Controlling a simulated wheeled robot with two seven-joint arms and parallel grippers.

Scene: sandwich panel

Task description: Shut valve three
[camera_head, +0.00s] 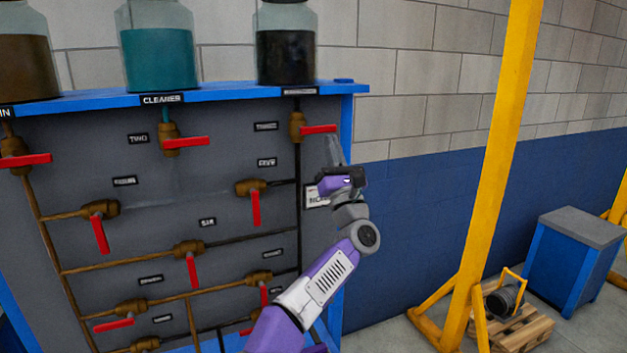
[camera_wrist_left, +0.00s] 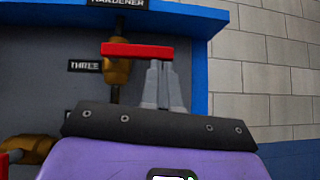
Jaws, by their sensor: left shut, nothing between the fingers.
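Valve three has a brass body (camera_head: 298,125) under the hardener jar, beside the label THREE (camera_head: 265,126). Its red handle (camera_head: 319,129) lies horizontal and points right, across the vertical pipe. In the left wrist view the handle (camera_wrist_left: 137,50) runs level from the brass body (camera_wrist_left: 117,75), and the label THREE (camera_wrist_left: 84,66) is to the left. My left gripper (camera_head: 333,148) is shut and empty, its tips just below the handle's right end. In the left wrist view the closed fingers (camera_wrist_left: 163,85) stand under that end; I cannot tell whether they touch. My right gripper is out of view.
Other valves with red handles surround it, including one below (camera_head: 256,207) and the cleaner valve (camera_head: 185,142). Jars stand on the blue shelf (camera_head: 220,92). A yellow post (camera_head: 495,150) and a blue cabinet (camera_head: 567,265) are at right. The wall beside the panel is clear.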

